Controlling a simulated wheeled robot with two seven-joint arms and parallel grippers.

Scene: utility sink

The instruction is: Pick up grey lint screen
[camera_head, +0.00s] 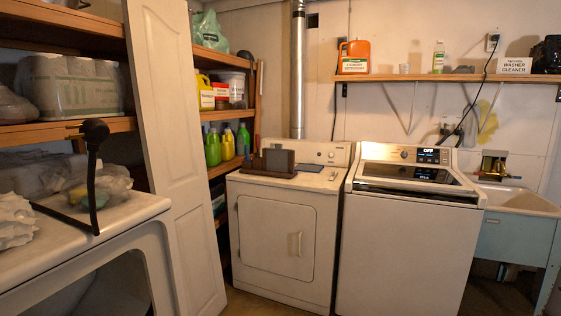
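A dark grey-brown, flat-faced object (279,161) stands on the back of the white dryer's top (312,180); it looks like the lint screen, but it is too small to be sure. A darker low piece (257,165) sits right beside it, and I cannot tell whether the two are one thing. Neither of my grippers shows in the head view.
A white washer (410,235) stands right of the dryer, then a utility sink (515,199). A white panel door (175,150) leans left of the dryer. A white machine (85,245) with bags and a black bent object (93,165) is near left.

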